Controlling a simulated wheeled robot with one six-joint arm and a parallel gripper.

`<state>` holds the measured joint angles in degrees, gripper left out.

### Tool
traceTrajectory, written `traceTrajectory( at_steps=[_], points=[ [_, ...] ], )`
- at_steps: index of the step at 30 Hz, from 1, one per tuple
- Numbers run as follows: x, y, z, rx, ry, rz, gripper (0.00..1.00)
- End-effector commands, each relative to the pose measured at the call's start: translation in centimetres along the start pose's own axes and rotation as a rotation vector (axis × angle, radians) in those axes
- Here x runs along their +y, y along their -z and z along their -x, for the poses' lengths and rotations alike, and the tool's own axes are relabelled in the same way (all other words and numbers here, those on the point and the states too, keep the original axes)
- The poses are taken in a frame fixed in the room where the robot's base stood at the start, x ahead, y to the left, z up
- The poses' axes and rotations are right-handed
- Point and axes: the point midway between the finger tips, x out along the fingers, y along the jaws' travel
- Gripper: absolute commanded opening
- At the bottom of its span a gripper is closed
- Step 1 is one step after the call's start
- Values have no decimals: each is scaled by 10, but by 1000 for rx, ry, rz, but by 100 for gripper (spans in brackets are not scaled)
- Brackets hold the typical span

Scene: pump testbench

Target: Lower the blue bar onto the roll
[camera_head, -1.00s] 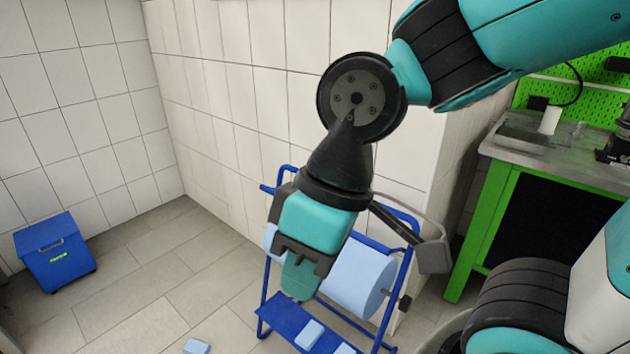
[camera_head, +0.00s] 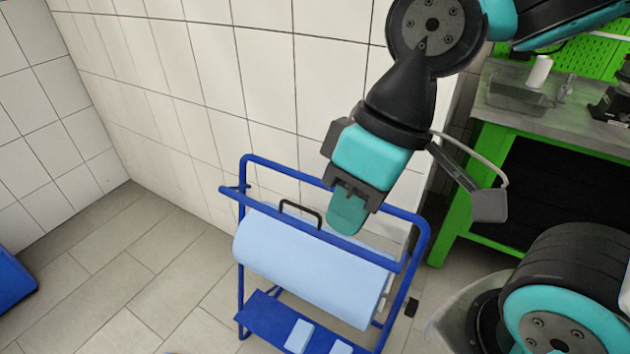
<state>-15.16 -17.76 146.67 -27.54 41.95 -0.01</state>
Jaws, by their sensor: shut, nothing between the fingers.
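A blue stand (camera_head: 243,290) of bent tube holds a wide light-blue roll (camera_head: 305,268) lying across it. A straight blue bar (camera_head: 270,214) runs across the top of the roll, with its left end sticking out past the frame. I cannot tell whether the bar touches the roll. A black handle (camera_head: 302,208) shows beside the bar, left of its middle. My gripper (camera_head: 347,213) is shut and empty. In the picture its teal fingertips overlap the stand's upper tube, right of the handle; I cannot tell the gap in depth. My gripper hides part of the upper tube.
A blue shelf (camera_head: 262,318) low on the stand carries small light-blue blocks (camera_head: 299,335). A white tiled wall (camera_head: 190,90) stands behind. A green workbench (camera_head: 463,190) with a grey top is at the right. A blue box (camera_head: 12,282) is cut off at the left.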

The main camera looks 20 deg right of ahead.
Motion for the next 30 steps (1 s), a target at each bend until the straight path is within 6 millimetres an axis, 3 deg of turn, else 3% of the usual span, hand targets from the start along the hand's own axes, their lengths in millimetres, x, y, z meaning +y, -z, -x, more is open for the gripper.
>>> traceTrajectory(
  at_steps=[7, 11, 14, 18, 21, 27, 30],
  points=[
    [0, 1, 0, 0, 0, -5, 0],
    [14, 19, 6, -11, -13, -112, 0],
    [41, 50, 10, -31, -37, -314, 0],
    [101, 103, 7, -60, -93, -706, 0],
    [149, 131, -4, -72, -138, -988, 0],
    [224, 156, -32, -79, -214, -1410, 0],
    [244, 160, -42, -76, -236, -1523, 0]
  ],
)
